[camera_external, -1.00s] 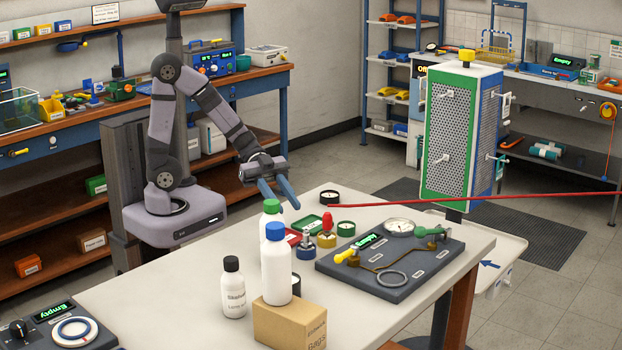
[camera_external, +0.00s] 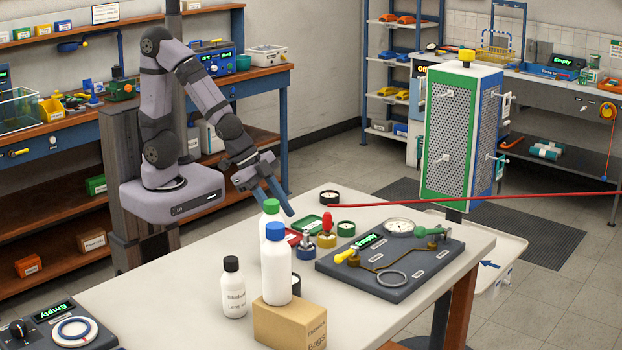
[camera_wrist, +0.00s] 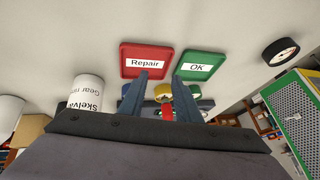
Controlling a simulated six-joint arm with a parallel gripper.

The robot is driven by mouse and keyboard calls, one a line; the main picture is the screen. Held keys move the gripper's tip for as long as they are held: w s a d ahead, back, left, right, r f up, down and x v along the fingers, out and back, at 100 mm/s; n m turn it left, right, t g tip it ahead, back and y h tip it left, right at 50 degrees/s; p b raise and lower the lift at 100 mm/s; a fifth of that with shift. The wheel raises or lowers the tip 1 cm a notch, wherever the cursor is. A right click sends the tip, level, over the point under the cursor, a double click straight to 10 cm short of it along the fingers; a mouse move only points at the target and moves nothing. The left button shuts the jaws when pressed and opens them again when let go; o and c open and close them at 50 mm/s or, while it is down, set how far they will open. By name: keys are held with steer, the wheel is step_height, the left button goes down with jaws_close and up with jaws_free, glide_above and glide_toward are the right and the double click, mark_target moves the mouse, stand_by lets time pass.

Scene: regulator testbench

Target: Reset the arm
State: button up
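My gripper (camera_external: 280,204) hangs at the left far edge of the white table, behind the bottles, its two blue fingers angled downward. In the wrist view the fingers (camera_wrist: 161,77) are apart, with nothing seen held between them. A red tray (camera_wrist: 146,58) marked "Repair" and a green tray (camera_wrist: 199,66) marked "OK" lie beyond the fingertips.
A green-capped bottle (camera_external: 271,207), a blue-capped bottle (camera_external: 275,270) and a black-capped bottle (camera_external: 234,290) stand near my gripper. A cardboard box (camera_external: 290,322) is at the front. The dark test panel (camera_external: 400,285) lies to the right. A red line crosses at right.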

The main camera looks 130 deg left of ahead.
steer(key=s+d+g+h, duration=0.1)
steer(key=s+d+g, duration=0.1)
steer(key=s+d, duration=0.2)
steer(key=s+d+g+h+p, duration=0.1)
steer(key=s+d+g, duration=0.1)
steer(key=s+d, duration=0.1)
steer(key=s+d+g+p, duration=0.1)
steer(key=s+d, duration=0.3)
steer(key=d, duration=0.1)
steer(key=shift+s+d+m+g+h, duration=0.2)
steer(key=shift+s+m+g+h, duration=0.1)
steer(key=shift+g+h, duration=0.1)
